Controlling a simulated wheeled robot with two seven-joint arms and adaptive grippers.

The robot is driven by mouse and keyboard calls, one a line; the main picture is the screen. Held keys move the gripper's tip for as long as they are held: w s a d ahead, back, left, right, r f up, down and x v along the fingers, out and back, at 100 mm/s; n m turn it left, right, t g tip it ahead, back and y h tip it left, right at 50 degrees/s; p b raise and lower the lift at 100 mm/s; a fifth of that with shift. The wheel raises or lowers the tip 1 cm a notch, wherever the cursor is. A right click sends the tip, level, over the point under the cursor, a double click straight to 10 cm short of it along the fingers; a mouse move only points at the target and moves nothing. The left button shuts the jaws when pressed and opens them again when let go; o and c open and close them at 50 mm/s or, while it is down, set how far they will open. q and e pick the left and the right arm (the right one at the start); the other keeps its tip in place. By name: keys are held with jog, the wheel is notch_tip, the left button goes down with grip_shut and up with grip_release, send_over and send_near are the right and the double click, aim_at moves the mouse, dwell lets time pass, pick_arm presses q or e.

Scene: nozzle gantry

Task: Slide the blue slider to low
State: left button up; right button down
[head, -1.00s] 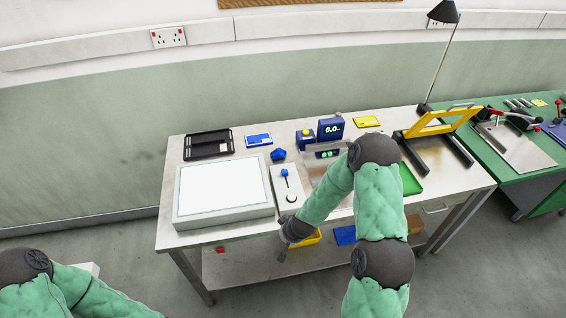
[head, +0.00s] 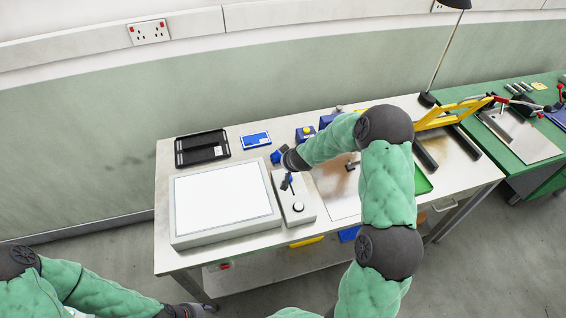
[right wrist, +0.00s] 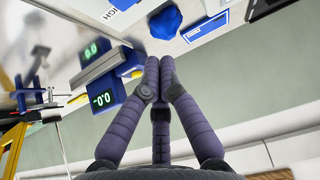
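The slider panel (head: 306,211) is a narrow pale box beside the white light box, with a round white dial near its front. The blue slider (head: 290,178) shows only as a small patch of blue, partly hidden by my right gripper. My right gripper (head: 286,184) is over the far half of the panel, at the slider; whether it touches is unclear. In the right wrist view its fingers (right wrist: 159,62) are together with nothing visible between them. A "HIGH" label (right wrist: 104,16) shows at the top left there. My left gripper (head: 190,311) is low at the bottom edge, its fingers unclear.
A blue lobed knob (head: 277,157) lies just beyond the panel, also in the right wrist view (right wrist: 165,20). The light box (head: 222,232) is at left, a black tray (head: 202,148) behind it. Blue instruments with green digits (right wrist: 103,99) and a yellow frame (head: 440,115) stand at right.

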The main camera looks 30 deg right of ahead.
aim_at(285, 172)
jog(key=shift+w+f, duration=0.25)
jog(key=shift+f, duration=0.25)
jog(key=b+x, duration=0.1)
jog(key=x, duration=0.7)
jog(key=shift+s+b, duration=0.1)
jog(key=shift+b, duration=0.25)
jog(key=shift+f, duration=0.1)
jog(key=shift+s+f+b, duration=0.1)
jog(key=shift+s+b, duration=0.2)
jog(key=shift+s+a+b, duration=0.2)
jog(key=shift+s+b, duration=0.15)
jog(key=shift+s, duration=0.45)
jog(key=shift+s+a+b, duration=0.25)
jog(key=shift+s+b, duration=0.05)
jog(key=shift+s, duration=0.45)
jog(key=shift+s, duration=0.1)
